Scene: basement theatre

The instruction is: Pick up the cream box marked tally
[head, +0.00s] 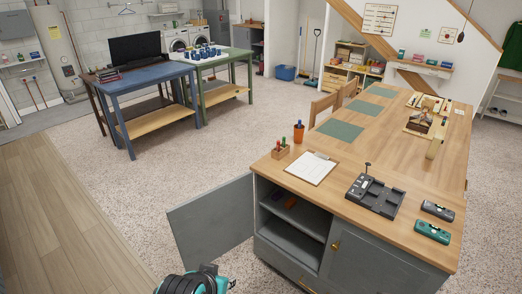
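No cream box with a readable tally mark can be made out. Small cream or pale-wood pieces, including a long pale block (437,139), lie at the far right of the wooden counter (352,150); any lettering is too small to read. A black and teal part of my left arm, with its gripper (221,279), shows at the bottom edge, below the open cabinet door (212,223). Its fingers cannot be made out clearly. My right gripper is not in view.
The counter holds a clipboard (311,168), a wooden pen holder (281,149), an orange cup (298,134), a dark device (375,194) and two handheld units (438,211). The open cabinet has a grey shelf (300,217) with small items. Blue (150,84) and green tables stand behind; open floor lies left.

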